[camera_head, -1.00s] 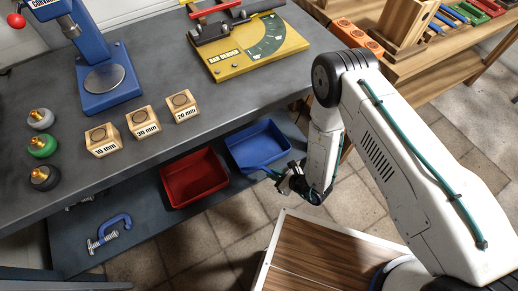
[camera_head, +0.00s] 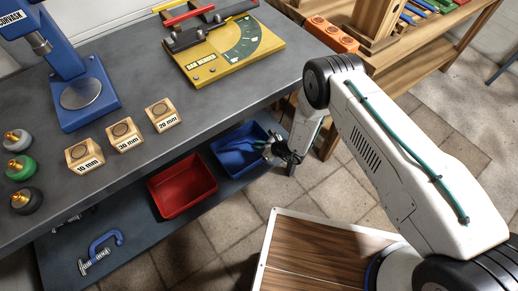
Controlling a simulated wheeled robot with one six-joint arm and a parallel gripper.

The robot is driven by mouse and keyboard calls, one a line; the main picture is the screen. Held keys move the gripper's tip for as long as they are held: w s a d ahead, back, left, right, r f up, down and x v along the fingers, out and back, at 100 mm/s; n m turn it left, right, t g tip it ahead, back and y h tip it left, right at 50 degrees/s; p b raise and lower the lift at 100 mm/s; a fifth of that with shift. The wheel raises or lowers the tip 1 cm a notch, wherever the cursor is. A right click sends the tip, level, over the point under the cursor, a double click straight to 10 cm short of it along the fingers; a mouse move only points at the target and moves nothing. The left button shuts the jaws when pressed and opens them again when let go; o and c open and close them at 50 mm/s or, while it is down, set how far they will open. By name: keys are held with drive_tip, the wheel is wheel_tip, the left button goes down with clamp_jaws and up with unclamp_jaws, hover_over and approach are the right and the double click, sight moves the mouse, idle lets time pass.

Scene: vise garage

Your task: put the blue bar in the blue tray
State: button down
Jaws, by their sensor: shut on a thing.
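The blue tray (camera_head: 233,167) sits on the lower shelf of the grey bench, just right of the red tray. My gripper (camera_head: 268,147) is at the blue tray's right edge, reaching in over it from the right. It is shut on the blue bar (camera_head: 257,144), of which only a small blue piece shows at the jaws against the blue tray. The bar's far end and its height above the tray floor are hard to tell.
The red tray (camera_head: 182,185) stands empty beside the blue one. The bench top (camera_head: 200,105) overhangs the shelf behind the trays. A blue clamp (camera_head: 102,250) lies on the shelf at left. A wooden rack (camera_head: 380,30) stands at the upper right.

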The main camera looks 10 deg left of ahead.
drive_tip(key=shift+s+f, duration=0.15)
drive_tip(key=shift+f, duration=1.1)
drive_tip(key=shift+f, duration=0.6)
drive_tip(key=c, duration=1.4)
unclamp_jaws()
drive_tip(key=shift+c, duration=0.2)
drive_tip(key=shift+r, duration=0.1)
drive_tip(key=shift+r, duration=0.25)
drive_tip(key=v, duration=1.2)
drive_tip(key=shift+r, duration=0.25)
